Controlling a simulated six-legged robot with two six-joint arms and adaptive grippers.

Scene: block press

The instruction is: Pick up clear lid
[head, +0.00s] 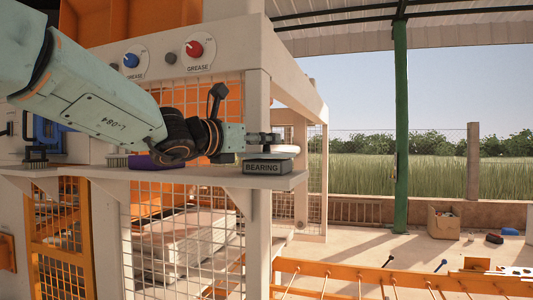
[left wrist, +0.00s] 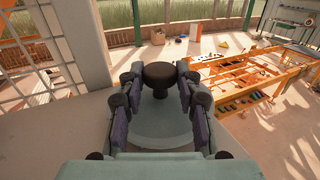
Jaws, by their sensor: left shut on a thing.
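The clear lid (left wrist: 160,132) shows in the left wrist view as a pale round disc with a dark round knob (left wrist: 159,75) on top. My left gripper (left wrist: 159,92) has its fingers on both sides of the knob and is shut on it. In the head view my left gripper (head: 264,138) reaches in from the left, just above a grey box marked BEARING (head: 263,168). The lid's pale edge (head: 284,150) shows between gripper and box. I cannot tell whether the lid touches the box. My right gripper is not in view.
The box stands at the right end of a pale shelf (head: 213,181). A purple thing (head: 145,161) and brushes (head: 35,156) lie further left on it. A mesh-fronted press frame (head: 258,100) rises behind. An orange rail frame (head: 400,281) stands low at right.

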